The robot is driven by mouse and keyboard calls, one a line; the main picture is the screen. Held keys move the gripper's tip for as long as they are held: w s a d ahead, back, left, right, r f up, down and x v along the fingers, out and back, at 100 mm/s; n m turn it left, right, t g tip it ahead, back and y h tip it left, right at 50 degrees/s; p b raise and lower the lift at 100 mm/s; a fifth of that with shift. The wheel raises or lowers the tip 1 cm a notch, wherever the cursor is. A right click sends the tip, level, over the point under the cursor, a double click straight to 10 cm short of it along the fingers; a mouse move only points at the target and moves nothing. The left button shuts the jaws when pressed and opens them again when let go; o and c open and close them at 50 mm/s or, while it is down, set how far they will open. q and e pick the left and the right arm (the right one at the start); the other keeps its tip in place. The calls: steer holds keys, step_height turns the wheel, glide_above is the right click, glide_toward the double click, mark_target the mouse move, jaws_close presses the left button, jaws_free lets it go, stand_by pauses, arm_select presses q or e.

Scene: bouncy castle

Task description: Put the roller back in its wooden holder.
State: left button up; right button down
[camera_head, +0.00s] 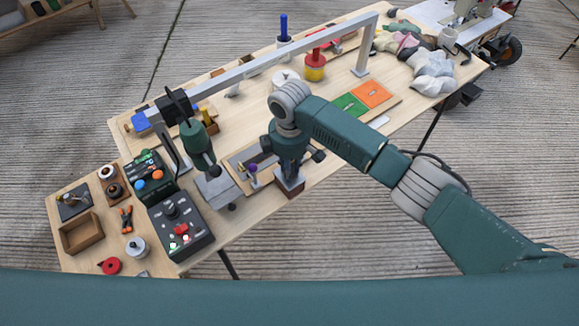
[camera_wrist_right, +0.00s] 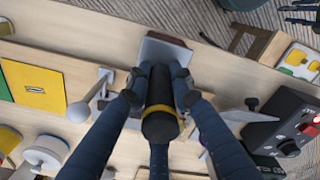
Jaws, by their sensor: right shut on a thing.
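My right gripper (camera_head: 289,168) is shut on the roller, near the front edge of the workbench. In the right wrist view, its two fingers (camera_wrist_right: 160,97) close on both sides of the roller's dark handle (camera_wrist_right: 160,85), which has a yellow band. A pale grey flat part (camera_wrist_right: 163,48) shows at the handle's far end. A small brown wooden block, which looks like the holder (camera_head: 289,193), shows under the gripper at the bench edge. The gripper hides most of the roller and holder in the head view, so I cannot tell if the roller is seated. My left gripper is not in view.
A purple-topped tool (camera_head: 253,174) stands just left of the gripper. A black control box (camera_head: 180,228) stands further left. Green and orange sheets (camera_head: 372,94) lie to the right.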

steer(key=c, duration=0.8)
jaws_free()
steer(key=shift+r, duration=0.1)
step_height(320, 180, up, 8)
steer(key=p, duration=0.8)
steer(key=shift+s, duration=0.1)
